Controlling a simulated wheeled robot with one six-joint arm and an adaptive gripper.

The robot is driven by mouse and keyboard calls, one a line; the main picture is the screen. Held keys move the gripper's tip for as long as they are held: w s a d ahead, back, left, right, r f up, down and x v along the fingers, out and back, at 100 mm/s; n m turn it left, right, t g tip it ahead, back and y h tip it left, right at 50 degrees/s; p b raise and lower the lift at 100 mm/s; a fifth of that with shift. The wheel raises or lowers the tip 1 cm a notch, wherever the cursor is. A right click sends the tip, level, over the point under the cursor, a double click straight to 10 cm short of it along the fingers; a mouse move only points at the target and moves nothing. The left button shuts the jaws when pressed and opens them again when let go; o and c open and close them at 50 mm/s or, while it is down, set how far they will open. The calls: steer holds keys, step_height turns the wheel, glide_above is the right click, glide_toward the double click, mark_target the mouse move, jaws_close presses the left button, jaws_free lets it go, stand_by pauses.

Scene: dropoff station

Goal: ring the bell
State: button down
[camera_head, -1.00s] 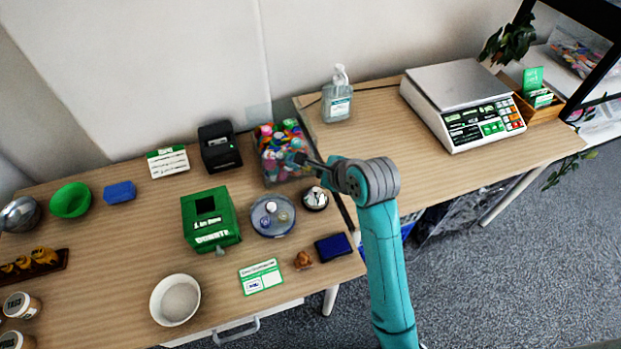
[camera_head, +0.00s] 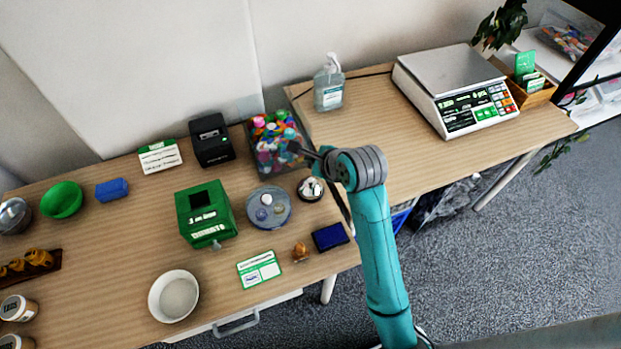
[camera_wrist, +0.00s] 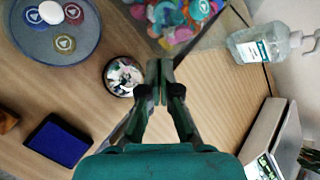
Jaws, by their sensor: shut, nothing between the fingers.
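The bell (camera_head: 311,188) is a small silver dome on a dark round base, standing near the right edge of the left table. It also shows in the wrist view (camera_wrist: 122,76), just left of the fingertips, with a mottled reflection on its dome. My gripper (camera_head: 296,149) is above the table, near the bin of bottle caps in the head view. In the wrist view my gripper (camera_wrist: 160,70) has its fingertips together with nothing between them. The fingers appear beside the bell, not over its top; their exact height above it I cannot tell.
A clear bin of colored caps (camera_head: 276,160) stands behind the bell. A round tray with discs (camera_head: 283,219) is left of it, and a blue pad (camera_head: 330,237) lies in front. A sanitizer bottle (camera_head: 328,93) and a scale (camera_head: 443,75) stand on the right table.

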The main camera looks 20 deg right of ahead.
mark_target(311, 182)
steer(key=shift+f, duration=2.6)
steer(key=shift+f, duration=0.15)
steer(key=shift+f, duration=0.25)
steer(key=shift+f, duration=0.5)
steer(key=shift+r, duration=0.15)
stand_by(0.4)
steer(key=shift+r, duration=0.75)
steer(key=shift+r, duration=0.1)
steer(key=shift+r, duration=2.45)
